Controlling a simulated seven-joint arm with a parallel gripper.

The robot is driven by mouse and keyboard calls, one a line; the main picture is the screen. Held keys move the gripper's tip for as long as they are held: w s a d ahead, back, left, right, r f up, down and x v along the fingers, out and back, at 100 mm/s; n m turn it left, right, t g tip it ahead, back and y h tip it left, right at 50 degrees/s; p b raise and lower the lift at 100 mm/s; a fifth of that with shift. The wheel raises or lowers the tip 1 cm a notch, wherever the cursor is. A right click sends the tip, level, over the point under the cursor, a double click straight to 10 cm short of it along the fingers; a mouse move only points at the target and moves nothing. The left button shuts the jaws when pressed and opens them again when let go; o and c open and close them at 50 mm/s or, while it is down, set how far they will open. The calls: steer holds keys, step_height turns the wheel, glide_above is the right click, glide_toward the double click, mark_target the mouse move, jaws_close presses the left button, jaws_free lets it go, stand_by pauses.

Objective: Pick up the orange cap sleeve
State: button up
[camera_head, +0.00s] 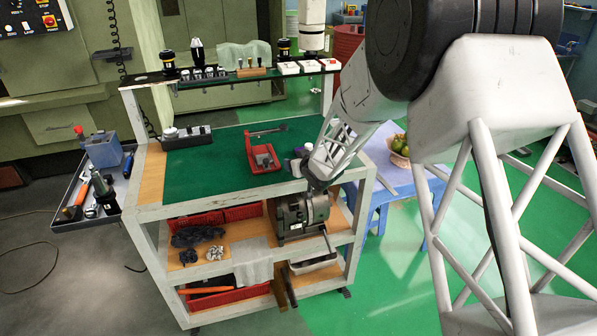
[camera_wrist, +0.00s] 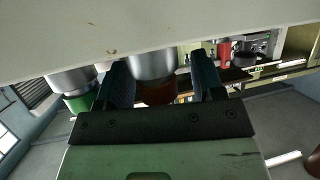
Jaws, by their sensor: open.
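In the wrist view, which looks upside down, a silver cylinder with a dull orange-brown end shows between my fingers; I take it as the orange cap sleeve (camera_wrist: 158,93). My gripper (camera_wrist: 160,62) is open, with one dark finger on each side of it. I cannot tell whether either finger touches it. A similar sleeve with a green end (camera_wrist: 78,103) is just outside the left finger. In the head view, my arm reaches to the right end of the green cart top (camera_head: 215,172); the fingertips and the orange sleeve cannot be made out there.
A red tray (camera_head: 262,160) and a dark socket holder (camera_head: 187,137) are on the cart top. A raised back shelf (camera_head: 225,78) carries tool holders and small boxes. A blue table (camera_head: 390,180) with a fruit basket stands right.

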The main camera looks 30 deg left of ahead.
steer(key=shift+c, duration=0.3)
steer(key=c, duration=1)
steer(key=shift+r, duration=1.6)
steer(key=shift+s+d+r, duration=0.2)
steer(key=shift+s+d, duration=0.05)
steer(key=s+d, duration=0.3)
steer(key=s, duration=0.1)
steer(key=s+d+r, duration=0.1)
steer(key=s+d, duration=0.2)
steer(key=s, duration=0.1)
steer(key=s+d, duration=0.3)
steer(key=s, duration=0.1)
steer(key=shift+d+r, duration=0.25)
steer(key=shift+d, duration=0.1)
